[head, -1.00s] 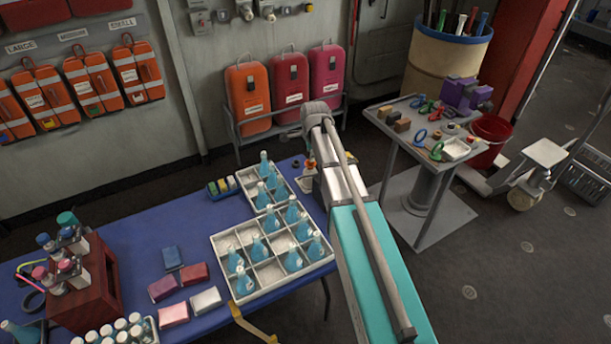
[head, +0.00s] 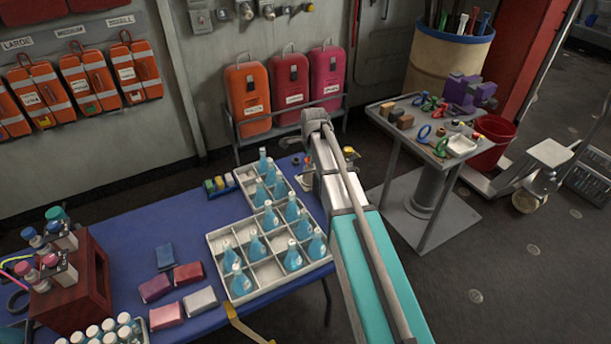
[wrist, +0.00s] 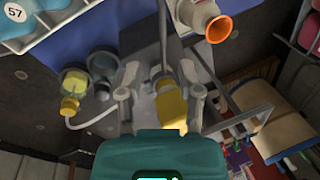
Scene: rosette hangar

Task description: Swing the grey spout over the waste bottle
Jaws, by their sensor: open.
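In the wrist view my gripper (wrist: 160,88) is open, its two grey fingers apart above my teal wrist housing. A thin grey rod (wrist: 163,40), which may be the grey spout, runs down from the top edge between the fingers. A yellow piece (wrist: 172,105) shows between the fingers; I cannot tell if they touch it. I cannot tell which is the waste bottle. In the head view my arm hides the gripper and most of this area.
A pale cylinder with an orange rim (wrist: 217,28) is close at upper right. The blue table (head: 120,240) bears a white divided tray (head: 262,265) of blue flasks beside my arm. A grey cart (head: 450,165) with small tools stands right of my arm.

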